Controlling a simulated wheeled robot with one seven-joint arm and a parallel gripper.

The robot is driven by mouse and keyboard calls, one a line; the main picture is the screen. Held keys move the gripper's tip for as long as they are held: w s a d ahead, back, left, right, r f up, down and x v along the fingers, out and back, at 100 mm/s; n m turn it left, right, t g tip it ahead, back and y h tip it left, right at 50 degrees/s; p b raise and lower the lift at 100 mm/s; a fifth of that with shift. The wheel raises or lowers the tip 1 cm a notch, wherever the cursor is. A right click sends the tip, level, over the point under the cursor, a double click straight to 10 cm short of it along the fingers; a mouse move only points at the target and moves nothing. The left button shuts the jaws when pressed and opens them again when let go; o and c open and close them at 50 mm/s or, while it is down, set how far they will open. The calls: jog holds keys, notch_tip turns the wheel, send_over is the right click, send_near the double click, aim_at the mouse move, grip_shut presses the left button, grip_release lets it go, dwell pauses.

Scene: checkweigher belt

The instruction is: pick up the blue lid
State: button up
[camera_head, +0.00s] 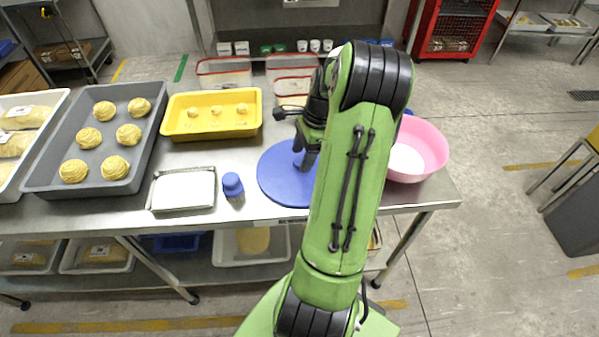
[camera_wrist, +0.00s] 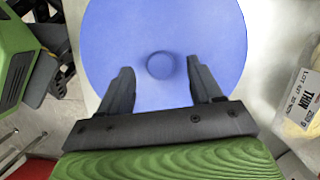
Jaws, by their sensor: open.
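The blue lid (camera_head: 280,181) is a flat round disc on the steel table, partly hidden behind my green arm in the head view. In the wrist view the blue lid (camera_wrist: 165,25) fills the upper middle, with a small round knob (camera_wrist: 160,65) at its centre. My gripper (camera_head: 307,160) is over the lid. In the wrist view my gripper (camera_wrist: 160,80) is open, with one dark finger on each side of the knob and gaps between. I cannot tell whether the fingers touch the lid.
A pink bowl (camera_head: 430,146) stands right of my arm. A blue-topped shaker (camera_head: 232,185) and a small metal tray (camera_head: 157,197) stand left of the lid. A yellow tray (camera_head: 180,127) and clear red-rimmed containers (camera_head: 224,66) are behind. A labelled bag (camera_wrist: 308,95) lies at the wrist view's right.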

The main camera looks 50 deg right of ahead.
jog(key=shift+x, duration=1.05)
jog(key=shift+r, duration=0.1)
jog(key=c, duration=1.2)
